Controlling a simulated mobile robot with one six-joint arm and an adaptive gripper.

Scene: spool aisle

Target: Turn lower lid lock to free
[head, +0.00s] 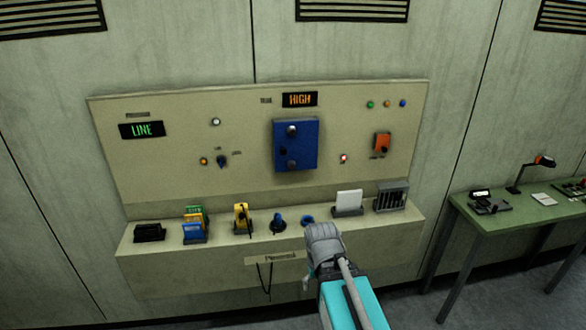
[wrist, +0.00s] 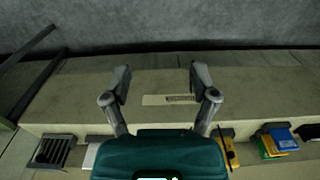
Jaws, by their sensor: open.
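A blue box (head: 308,146) is mounted on the beige wall panel in the head view. A round grey lock (head: 291,130) shows near the top of its lid. A lower lid lock (head: 291,164) shows near the bottom, small and dark; I cannot read its position. My gripper (head: 322,245) is below and right of the box, in front of the ledge and apart from both locks. In the wrist view my gripper (wrist: 160,82) is open and empty, its fingers spread over the ledge. The blue box is outside the wrist view.
The ledge (head: 160,262) holds several items, including a white card (head: 349,199), a grey slotted holder (head: 391,196), a yellow item (head: 241,216) and blue pieces. An orange switch (head: 382,142) sits right of the box. A green table (head: 500,217) stands at the right.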

